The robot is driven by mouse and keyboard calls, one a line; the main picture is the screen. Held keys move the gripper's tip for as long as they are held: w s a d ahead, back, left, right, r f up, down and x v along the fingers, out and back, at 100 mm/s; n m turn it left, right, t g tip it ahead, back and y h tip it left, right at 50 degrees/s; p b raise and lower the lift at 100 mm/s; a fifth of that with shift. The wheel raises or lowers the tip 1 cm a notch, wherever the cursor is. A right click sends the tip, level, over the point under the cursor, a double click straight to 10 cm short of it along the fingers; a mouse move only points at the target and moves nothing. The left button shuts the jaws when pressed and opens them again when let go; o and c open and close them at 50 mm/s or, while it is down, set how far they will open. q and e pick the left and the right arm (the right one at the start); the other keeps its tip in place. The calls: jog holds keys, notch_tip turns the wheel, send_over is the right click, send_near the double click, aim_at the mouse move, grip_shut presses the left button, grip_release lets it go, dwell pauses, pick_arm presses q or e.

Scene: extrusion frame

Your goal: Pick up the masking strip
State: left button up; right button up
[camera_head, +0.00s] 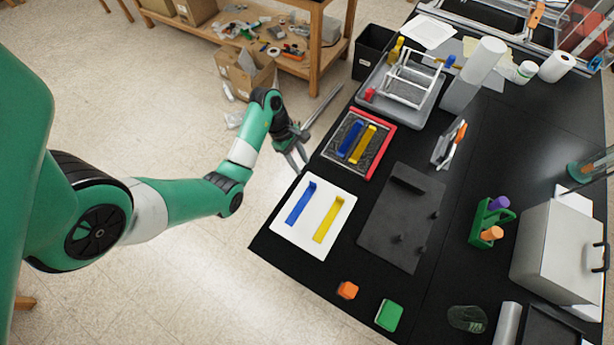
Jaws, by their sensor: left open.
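A blue strip (300,203) and a yellow strip (328,219) with raised ends lie apart on a white board (283,228) near the table's left edge. Another blue strip (350,138) and yellow strip (363,144) lie side by side in a red-edged tray (387,142) just behind. I cannot tell which of these is the masking strip. My left gripper (297,161) is open and empty, by the table's left edge, between the white board and the tray. It appears apart from all the strips. My right gripper is not in view.
A dark plate (385,236) with raised pegs lies right of the white board. An orange block (347,290) and green block (389,315) are at the front. A grey tray with a white rack (408,80) stands behind. A metal box (556,250) stands right.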

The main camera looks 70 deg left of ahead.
aim_at(313, 183)
pick_arm(q)
jog(key=b+x, duration=0.1)
jog(key=x, duration=0.5)
jog(key=shift+d, duration=0.1)
jog(key=shift+w+b+x, duration=0.1)
jog(key=shift+b+x, duration=0.35)
jog(key=shift+x, duration=0.9)
jog(key=shift+w+b+x, duration=0.15)
jog(key=shift+b+x, duration=0.3)
jog(key=shift+x, duration=0.9)
jog(key=shift+r, duration=0.1)
grip_shut()
